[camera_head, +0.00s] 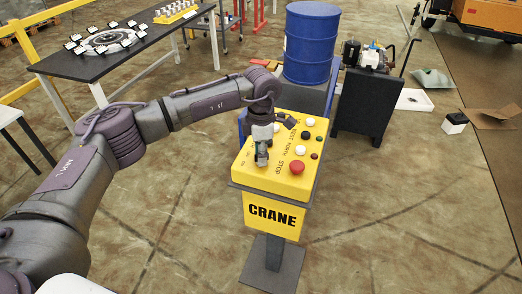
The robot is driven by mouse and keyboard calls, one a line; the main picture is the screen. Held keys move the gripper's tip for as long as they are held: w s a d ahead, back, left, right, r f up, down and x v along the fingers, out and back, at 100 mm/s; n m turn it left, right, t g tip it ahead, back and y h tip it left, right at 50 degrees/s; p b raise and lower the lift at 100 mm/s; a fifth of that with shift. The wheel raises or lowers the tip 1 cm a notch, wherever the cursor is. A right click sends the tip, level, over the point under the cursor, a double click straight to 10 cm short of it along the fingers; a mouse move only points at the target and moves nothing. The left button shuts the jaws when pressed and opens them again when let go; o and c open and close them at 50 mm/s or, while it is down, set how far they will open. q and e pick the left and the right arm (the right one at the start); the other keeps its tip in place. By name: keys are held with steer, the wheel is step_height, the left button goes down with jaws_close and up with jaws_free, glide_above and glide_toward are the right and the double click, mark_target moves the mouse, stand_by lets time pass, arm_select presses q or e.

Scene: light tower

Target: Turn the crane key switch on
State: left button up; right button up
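The yellow crane control box (252,181) stands on a dark post, with "CRANE" on its front. Its sloped top has a red STOP button (297,167) and several white, black and small coloured buttons on the right half. My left gripper (262,158) is over the left half of the top, pointing down, close to the panel. Its fingers are small in view, so I cannot tell whether they are open or shut. The key switch is not clearly visible; the gripper covers that part of the panel. My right gripper is not in view.
A blue barrel (311,45) stands behind the box. A black table (82,67) with a ring of small parts is at the back left.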

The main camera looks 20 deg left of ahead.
arm_select(q)
jaws_close()
stand_by(0.3)
steer(key=shift+f+m+b, duration=0.15)
steer(key=shift+m+b, duration=0.45)
steer(key=shift+b, duration=0.35)
steer(key=m+b, duration=0.6)
steer(key=shift+w+m, duration=0.1)
steer(key=shift+m, duration=0.3)
steer(key=shift+r+m+b, duration=0.2)
steer(key=shift+m+b, duration=0.7)
steer(key=shift+m, duration=1)
